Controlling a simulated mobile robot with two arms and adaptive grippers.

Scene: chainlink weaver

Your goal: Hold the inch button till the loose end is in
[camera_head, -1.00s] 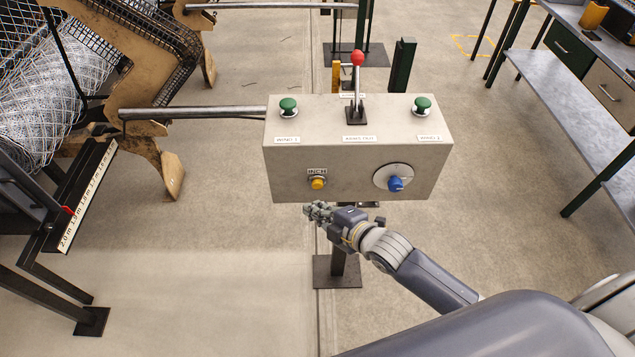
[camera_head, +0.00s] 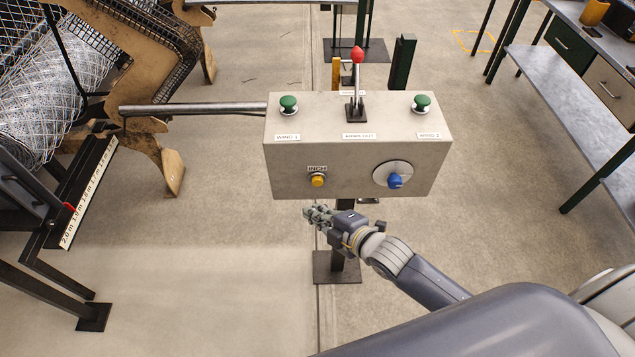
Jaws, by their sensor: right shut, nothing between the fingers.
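The yellow inch button (camera_head: 317,180) sits low on the front face of the grey control box (camera_head: 350,158), under a small INCH label. My right gripper (camera_head: 312,212) is shut and empty. In the picture it shows just below the button and the box's lower edge, apart from the button. The woven wire mesh (camera_head: 40,100) lies on the machine at the far left, beside a length scale (camera_head: 88,195) with a red pointer (camera_head: 70,207). I cannot make out a loose wire end. My left gripper is not in view.
The box also carries two green buttons (camera_head: 288,104), (camera_head: 422,103), a red-knobbed lever (camera_head: 358,56) and a blue knob (camera_head: 395,181). A metal bar (camera_head: 195,109) runs from the box to the machine. A grey workbench (camera_head: 570,100) stands at right. The floor around the post is clear.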

